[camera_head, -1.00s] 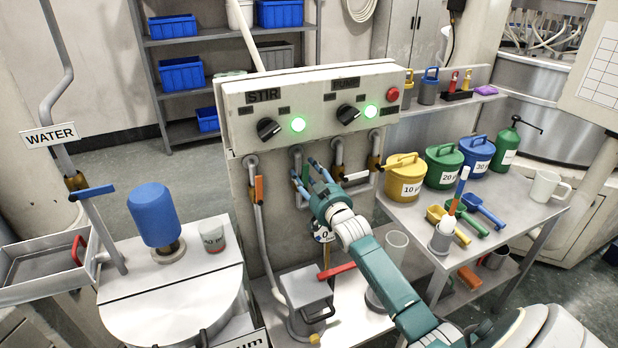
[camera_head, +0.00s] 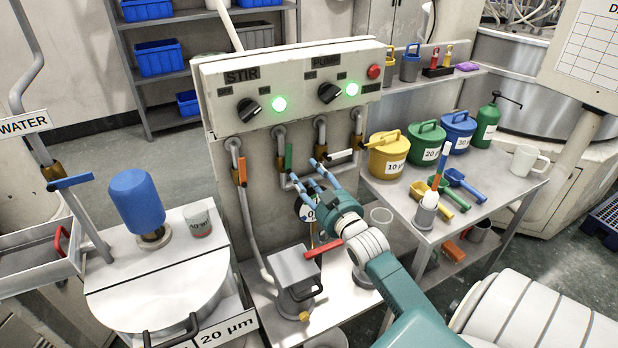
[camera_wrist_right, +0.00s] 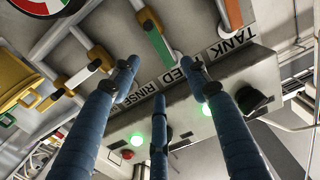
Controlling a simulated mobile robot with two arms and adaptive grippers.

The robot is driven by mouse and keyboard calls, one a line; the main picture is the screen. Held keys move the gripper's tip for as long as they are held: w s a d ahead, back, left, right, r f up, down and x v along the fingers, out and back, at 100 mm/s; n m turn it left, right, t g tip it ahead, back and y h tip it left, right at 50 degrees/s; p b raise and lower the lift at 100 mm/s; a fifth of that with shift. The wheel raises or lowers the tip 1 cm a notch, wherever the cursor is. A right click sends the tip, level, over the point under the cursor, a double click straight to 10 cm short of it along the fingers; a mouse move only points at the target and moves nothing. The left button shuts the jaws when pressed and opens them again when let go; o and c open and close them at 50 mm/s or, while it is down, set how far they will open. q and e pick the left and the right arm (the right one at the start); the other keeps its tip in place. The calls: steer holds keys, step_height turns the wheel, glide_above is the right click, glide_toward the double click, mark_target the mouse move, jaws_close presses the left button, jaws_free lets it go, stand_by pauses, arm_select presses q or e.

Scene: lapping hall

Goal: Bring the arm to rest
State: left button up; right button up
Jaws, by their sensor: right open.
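My right gripper (camera_head: 308,178) is in front of the valve panel (camera_head: 222,165) in the head view, just below the pipes and valve handles. Its blue fingers are spread and hold nothing. In the right wrist view the open fingers (camera_wrist_right: 165,85) point toward the panel, with a green handle (camera_wrist_right: 158,42), a white handle (camera_wrist_right: 82,77) and an orange handle (camera_wrist_right: 233,14) beyond them. In the head view the green handle (camera_head: 288,157) is upright close to the fingertips; I cannot tell whether they touch. My left gripper is not in view.
To the right, a table (camera_head: 400,192) holds yellow (camera_head: 388,163), green and blue buckets and scoops. To the left are a blue motor (camera_head: 137,200) and a cup (camera_head: 198,220). Both panel lamps glow green.

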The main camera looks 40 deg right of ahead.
stand_by(0.3)
steer(key=s+a+f+n+g+y, duration=0.25)
steer(key=s+a+f, duration=0.25)
steer(key=a+f, duration=0.25)
steer(key=s+a+f+n+g+y, duration=0.1)
steer(key=s+a+f+g, duration=0.3)
steer(key=s+a+f, duration=0.3)
steer(key=s+a+f+n+g+y, duration=0.15)
steer(key=s+a+g, duration=0.35)
steer(key=s, duration=0.5)
steer(key=s+a+f+n+g, duration=0.1)
steer(key=s+a+f+g, duration=0.1)
steer(key=s+a, duration=0.6)
step_height(320, 180, down, 27)
steer(key=s+d+g+b, duration=0.1)
steer(key=s+g+b, duration=0.1)
steer(key=s, duration=0.1)
steer(key=s+d+f+b, duration=0.1)
steer(key=s+d+f, duration=0.2)
steer(key=s+f, duration=1.4)
steer(key=shift+s+f+g+h, duration=0.3)
steer(key=shift+f+g, duration=0.15)
steer(key=shift+f, duration=0.5)
